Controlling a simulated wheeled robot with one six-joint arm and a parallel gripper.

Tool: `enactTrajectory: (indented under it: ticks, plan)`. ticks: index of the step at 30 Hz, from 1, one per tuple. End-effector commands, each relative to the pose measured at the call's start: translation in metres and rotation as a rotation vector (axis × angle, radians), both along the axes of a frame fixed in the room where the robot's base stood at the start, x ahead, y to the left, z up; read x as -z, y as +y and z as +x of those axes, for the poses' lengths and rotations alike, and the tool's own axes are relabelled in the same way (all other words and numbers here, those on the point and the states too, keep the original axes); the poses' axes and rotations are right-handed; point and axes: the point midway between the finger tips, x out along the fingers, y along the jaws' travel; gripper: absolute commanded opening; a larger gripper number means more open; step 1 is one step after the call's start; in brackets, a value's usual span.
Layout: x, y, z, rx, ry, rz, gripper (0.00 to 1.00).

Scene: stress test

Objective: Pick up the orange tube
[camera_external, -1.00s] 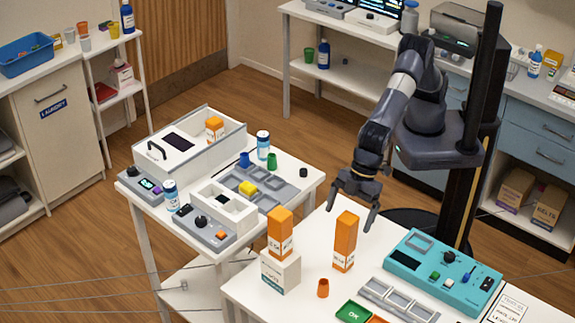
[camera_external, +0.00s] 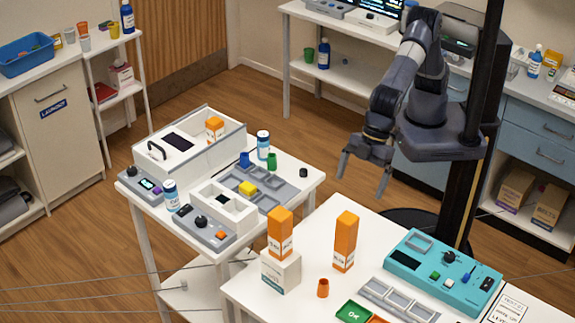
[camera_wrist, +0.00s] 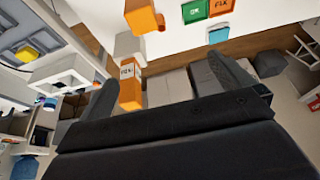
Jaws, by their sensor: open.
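A small orange tube (camera_external: 323,288), like a little open cup, stands upright on the front white table, in front of two tall orange cartons. In the wrist view a small orange shape beside a carton at the top may be this tube, but I cannot tell for sure. My gripper (camera_external: 364,180) is open and empty, above and behind the far edge of that table, well apart from the tube. Its two spread fingers also show in the wrist view (camera_wrist: 165,78).
One orange carton (camera_external: 345,242) stands on the table; another (camera_external: 280,232) stands on a white box (camera_external: 280,272). A teal device (camera_external: 444,272), a grey tray (camera_external: 398,300) and a green tile (camera_external: 353,311) lie right of the tube. A second table with devices stands left.

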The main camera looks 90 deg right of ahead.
Motion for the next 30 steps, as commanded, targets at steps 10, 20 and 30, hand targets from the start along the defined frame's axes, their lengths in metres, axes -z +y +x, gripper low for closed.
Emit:
enactTrajectory:
  ticks: [10, 20, 30]
  plan:
    - [0.0001, 0.0000, 0.0002, 0.000, 0.000, 0.000, 0.81]
    - [0.0001, 0.0001, 0.0003, 0.000, 0.000, 0.000, 0.54]
    - [0.0006, 0.0001, 0.0003, -0.001, 0.000, 0.000, 0.43]
